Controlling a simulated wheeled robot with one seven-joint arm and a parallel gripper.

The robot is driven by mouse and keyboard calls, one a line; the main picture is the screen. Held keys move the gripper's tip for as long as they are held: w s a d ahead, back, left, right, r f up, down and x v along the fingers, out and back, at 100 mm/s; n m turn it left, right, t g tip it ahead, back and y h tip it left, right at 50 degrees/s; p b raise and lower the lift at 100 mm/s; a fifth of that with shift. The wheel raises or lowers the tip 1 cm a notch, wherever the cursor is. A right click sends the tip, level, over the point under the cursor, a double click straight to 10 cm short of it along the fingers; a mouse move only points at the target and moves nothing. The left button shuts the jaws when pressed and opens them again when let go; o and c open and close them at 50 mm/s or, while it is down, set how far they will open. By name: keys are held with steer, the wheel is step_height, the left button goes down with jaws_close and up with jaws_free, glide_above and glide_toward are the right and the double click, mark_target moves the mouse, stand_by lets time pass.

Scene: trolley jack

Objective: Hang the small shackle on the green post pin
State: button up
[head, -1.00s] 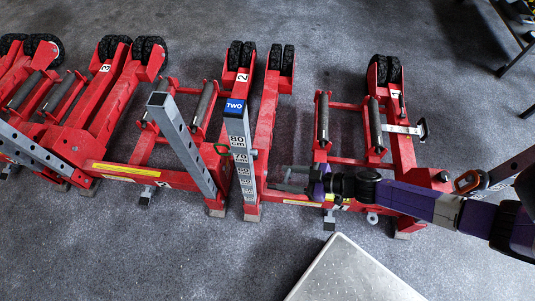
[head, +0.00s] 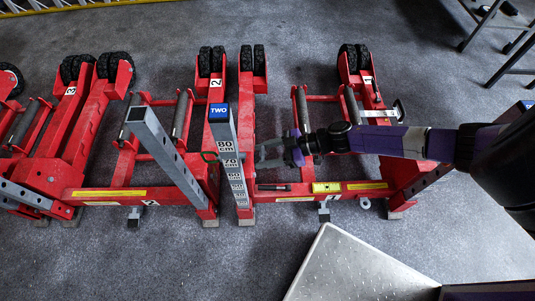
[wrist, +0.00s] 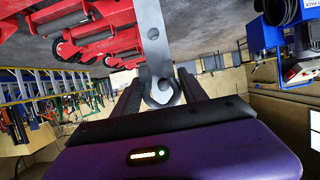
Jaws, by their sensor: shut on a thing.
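My gripper (head: 266,154) is shut on a small grey shackle (wrist: 161,92), whose curved bow shows between the fingertips in the wrist view. In the head view the shackle is too small to make out. The gripper points left and is just right of the grey upright post (head: 229,150) with the TWO label and centimetre marks.
Red trolley jacks (head: 120,193) with black wheels stand in a row on the grey floor. A second grey slanted post (head: 165,150) stands left of the pin. A pale textured plate (head: 350,270) is at the front. A black-legged stand (head: 490,45) is at the back right.

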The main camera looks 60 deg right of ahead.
mark_target(244, 157)
steer(key=shift+w+a+f+b, duration=0.15)
steer(key=shift+w+a, duration=0.4)
steer(key=shift+w, duration=0.3)
steer(key=shift+w+a+f+b, duration=0.1)
steer(key=shift+w+a, duration=0.45)
steer(key=shift+w, duration=0.3)
steer(key=shift+w+a+f+b, duration=0.15)
steer(key=shift+w+a, duration=0.4)
steer(key=shift+w, duration=0.3)
steer(key=o, duration=1.6)
steer(key=shift+o, duration=0.2)
steer(key=v, duration=0.7)
steer(key=shift+s+d, duration=0.15)
steer(key=shift+s, duration=0.1)
